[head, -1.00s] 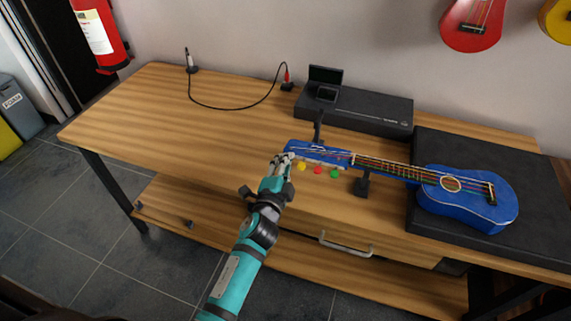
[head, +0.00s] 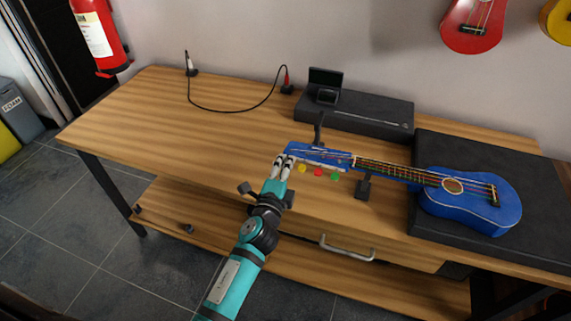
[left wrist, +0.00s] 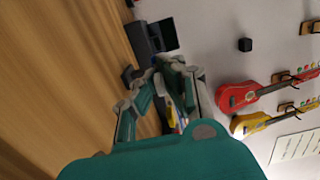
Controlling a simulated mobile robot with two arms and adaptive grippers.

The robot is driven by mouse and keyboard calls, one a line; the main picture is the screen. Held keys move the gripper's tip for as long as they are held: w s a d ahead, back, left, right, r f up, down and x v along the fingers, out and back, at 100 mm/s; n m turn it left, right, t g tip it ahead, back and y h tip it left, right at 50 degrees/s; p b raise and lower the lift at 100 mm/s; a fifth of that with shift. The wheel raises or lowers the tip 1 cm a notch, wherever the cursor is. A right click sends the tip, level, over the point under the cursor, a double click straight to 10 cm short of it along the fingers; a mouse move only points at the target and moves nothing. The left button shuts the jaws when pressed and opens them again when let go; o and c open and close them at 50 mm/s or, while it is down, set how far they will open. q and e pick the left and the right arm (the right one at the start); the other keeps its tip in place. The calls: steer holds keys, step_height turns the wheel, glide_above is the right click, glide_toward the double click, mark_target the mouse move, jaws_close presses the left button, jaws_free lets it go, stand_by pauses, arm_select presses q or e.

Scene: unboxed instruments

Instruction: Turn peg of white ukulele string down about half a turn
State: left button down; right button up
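A blue ukulele (head: 470,196) lies on the bench with its headstock (head: 318,152) pointing left. Yellow (head: 302,168), red (head: 318,172) and green (head: 334,177) pegs show along the near edge of the headstock. I cannot make out the white peg; my left gripper (head: 284,162) covers the headstock's left end, beside the yellow peg. Its two fingers are close together there. In the left wrist view the fingers (left wrist: 163,82) partly hide the headstock, and what lies between the tips cannot be made out. My right gripper is not in view.
A black stand (head: 363,187) is under the ukulele's neck, and a black mat (head: 530,205) is under its body. A black case (head: 360,110) stands behind. A cable (head: 235,108) lies at the back left. The bench's left part (head: 150,110) is clear.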

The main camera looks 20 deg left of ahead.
arm_select(q)
steer(key=c, duration=1.5)
jaws_free()
steer(key=shift+o, duration=0.2)
steer(key=shift+s, duration=0.1)
steer(key=s, duration=0.7)
steer(key=shift+s+d, duration=0.15)
